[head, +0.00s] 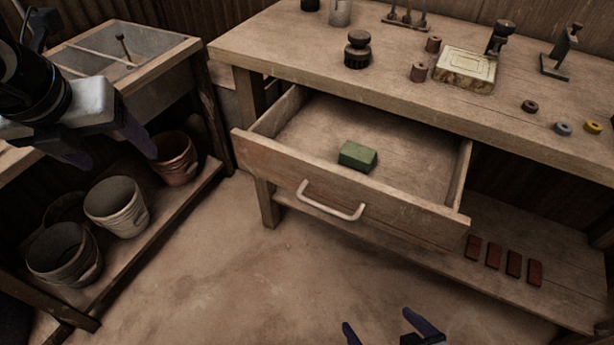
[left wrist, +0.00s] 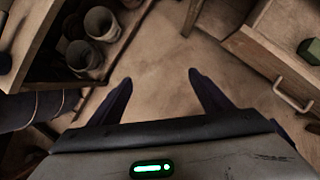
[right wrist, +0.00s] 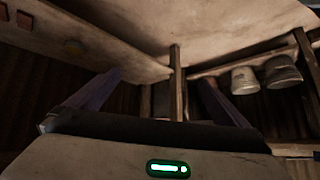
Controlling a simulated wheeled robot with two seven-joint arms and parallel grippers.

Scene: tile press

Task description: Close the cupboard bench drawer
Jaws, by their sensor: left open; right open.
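The wooden drawer (head: 405,207) of the bench (head: 280,50) stands pulled well out, its inside open to view. Its pale curved handle (head: 331,201) is on the front panel, and a green block (head: 357,156) lies inside. The drawer front (left wrist: 258,50) and handle (left wrist: 293,98) also show at the right of the left wrist view. My left gripper (head: 112,152) is open and empty, left of the drawer and apart from it. My right gripper (head: 380,324) is open and empty, in front of and below the handle, apart from it. The right wrist view does not clearly show the drawer.
Several pots (head: 117,206) stand on the low shelf of a side table at the left. Red tiles (head: 493,256) lie on the bench's lower shelf. A dark knob-topped tool (head: 358,50) and other small items stand on the benchtop. The floor (head: 240,270) before the drawer is clear.

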